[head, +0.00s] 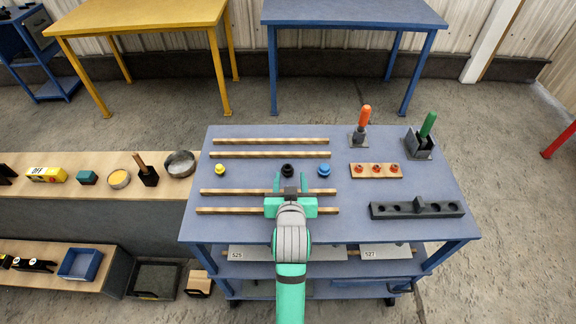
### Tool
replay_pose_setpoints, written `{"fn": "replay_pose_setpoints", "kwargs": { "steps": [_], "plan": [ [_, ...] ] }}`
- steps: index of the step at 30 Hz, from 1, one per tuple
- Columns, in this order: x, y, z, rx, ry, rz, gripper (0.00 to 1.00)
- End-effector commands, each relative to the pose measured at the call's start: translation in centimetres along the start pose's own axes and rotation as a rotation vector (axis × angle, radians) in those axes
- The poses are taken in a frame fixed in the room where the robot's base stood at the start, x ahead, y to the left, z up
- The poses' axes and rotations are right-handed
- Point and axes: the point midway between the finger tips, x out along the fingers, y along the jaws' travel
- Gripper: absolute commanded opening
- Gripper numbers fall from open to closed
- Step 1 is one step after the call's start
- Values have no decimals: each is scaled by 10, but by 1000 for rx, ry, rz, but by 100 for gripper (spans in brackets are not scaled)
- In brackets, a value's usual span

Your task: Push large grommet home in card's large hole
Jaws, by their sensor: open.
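My gripper (290,180) is over the blue bench top, its two green fingers open and pointing toward the back of the bench. A round black piece (287,170) is at the fingertips, between or just beyond them; I cannot tell whether they touch it. A yellow round piece (220,169) stands to the left and a blue round piece (323,170) to the right. I cannot tell which of these is the large grommet. No card with a large hole can be made out; my arm hides part of the bench.
Wooden rails (270,141) run across the blue bench (400,230). A wooden strip with red pieces (357,171), a dark holed bar (388,211), an orange-handled tool (364,117) and a green-handled tool (428,124) stand at right. A low wooden bench (60,210) adjoins at left.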

Motion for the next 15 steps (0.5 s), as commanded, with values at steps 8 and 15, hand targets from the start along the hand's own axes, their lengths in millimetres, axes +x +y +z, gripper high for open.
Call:
{"fn": "replay_pose_setpoints", "kwargs": {
  "steps": [8,15],
  "plan": [
    [35,-2,0,-1,1,-1,46],
    [53,-4,3,-1,0,-1,46]
  ]
}}
